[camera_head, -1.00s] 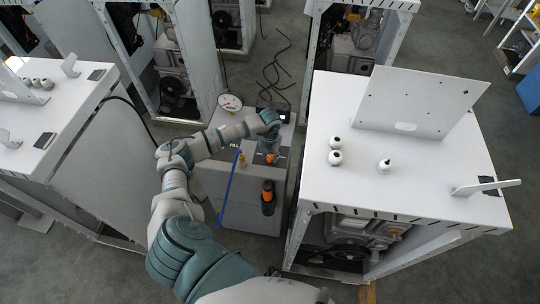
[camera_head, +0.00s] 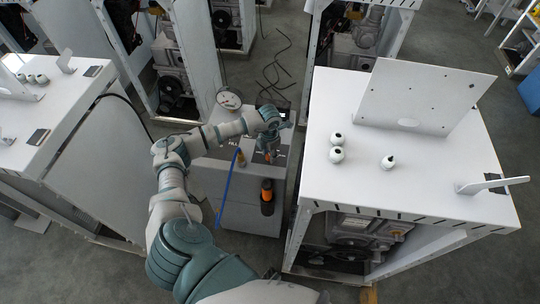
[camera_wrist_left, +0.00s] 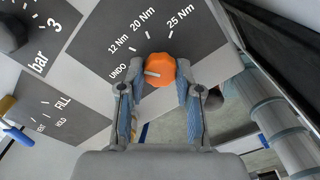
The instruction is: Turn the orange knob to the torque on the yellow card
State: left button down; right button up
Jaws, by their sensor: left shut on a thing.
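The orange knob (camera_wrist_left: 161,68) sits on a dark dial panel (camera_wrist_left: 98,58) in the left wrist view. Its white pointer line faces left, close to the UNDO mark; 12 Nm, 20 Nm and 25 Nm marks follow around the dial. My left gripper (camera_wrist_left: 156,80) is shut on the knob, with one blue-padded finger on each side. In the head view my left gripper (camera_head: 268,150) reaches down to the grey dispenser (camera_head: 212,179) and mostly hides the knob. I cannot make out a yellow card in either view. My right gripper is not in view.
A blue valve lever (camera_head: 228,188) and an orange-and-black tool (camera_head: 267,197) are at the dispenser's front. A white gauge (camera_head: 229,100) stands behind. A white-topped frame (camera_head: 430,175) with several knobs stands close on the right, another on the left.

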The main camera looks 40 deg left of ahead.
pick_arm(q)
jog(key=shift+f+m, duration=0.15)
jog(key=shift+m, duration=0.35)
jog(key=m+b, duration=0.2)
jog(key=m, duration=0.3)
jog(key=shift+a+b, duration=0.1)
jog(key=shift+b, duration=0.2)
jog(key=shift+m+b, duration=0.7)
jog(key=shift+m, duration=1.4)
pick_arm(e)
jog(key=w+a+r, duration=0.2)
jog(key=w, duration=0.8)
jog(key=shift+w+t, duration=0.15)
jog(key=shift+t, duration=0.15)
pick_arm(q)
jog(key=shift+r, duration=0.2)
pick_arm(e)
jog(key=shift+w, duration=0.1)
pick_arm(q)
jog(key=c, duration=0.8)
grip_release()
jog(key=shift+a+f, duration=0.1)
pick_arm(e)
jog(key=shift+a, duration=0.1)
